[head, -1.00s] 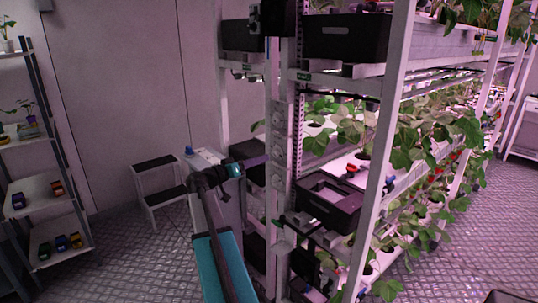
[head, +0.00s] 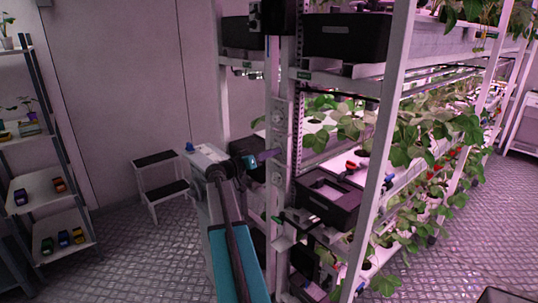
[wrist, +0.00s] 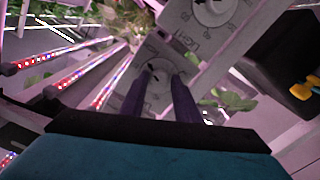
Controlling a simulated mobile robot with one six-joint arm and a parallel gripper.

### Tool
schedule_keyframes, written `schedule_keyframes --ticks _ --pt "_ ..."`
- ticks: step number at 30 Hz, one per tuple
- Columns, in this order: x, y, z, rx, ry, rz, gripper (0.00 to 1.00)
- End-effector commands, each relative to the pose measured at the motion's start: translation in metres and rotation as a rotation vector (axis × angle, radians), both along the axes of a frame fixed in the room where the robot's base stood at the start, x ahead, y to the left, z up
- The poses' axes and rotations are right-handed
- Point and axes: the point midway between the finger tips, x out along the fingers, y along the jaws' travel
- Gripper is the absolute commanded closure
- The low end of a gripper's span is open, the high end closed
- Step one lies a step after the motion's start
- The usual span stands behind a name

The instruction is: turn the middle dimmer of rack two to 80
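The rack's post carries a column of white dimmers with round knobs. The upper dimmer (head: 277,118) and the lower dimmer (head: 277,180) show in the head view; the middle one is hidden behind my gripper (head: 272,154). In the wrist view my gripper (wrist: 161,76) points at the middle dimmer (wrist: 157,84), its two purple fingers apart with part of the knob showing between their tips. Contact with the knob cannot be told. The upper dimmer also shows at the top of the wrist view (wrist: 212,10). The scale reading on the middle dimmer is not legible.
A black crate (head: 327,203) sits on the rack right of the post. Strawberry plants (head: 405,145) fill the shelves behind. A step stool (head: 160,185) and a shelf with small coloured items (head: 40,190) stand left, with free floor between.

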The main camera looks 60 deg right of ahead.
Motion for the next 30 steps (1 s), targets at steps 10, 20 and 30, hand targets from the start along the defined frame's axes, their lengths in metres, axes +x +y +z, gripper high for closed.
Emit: schedule_keyframes --ticks 10,20,30 --pt "0.0007 0.0001 -0.001 0.003 0.008 0.002 0.99" --pt "0.0012 0.0003 -0.0028 0.043 0.129 0.003 0.99" --pt "0.0016 0.0004 -0.0023 0.099 0.295 0.004 0.99"
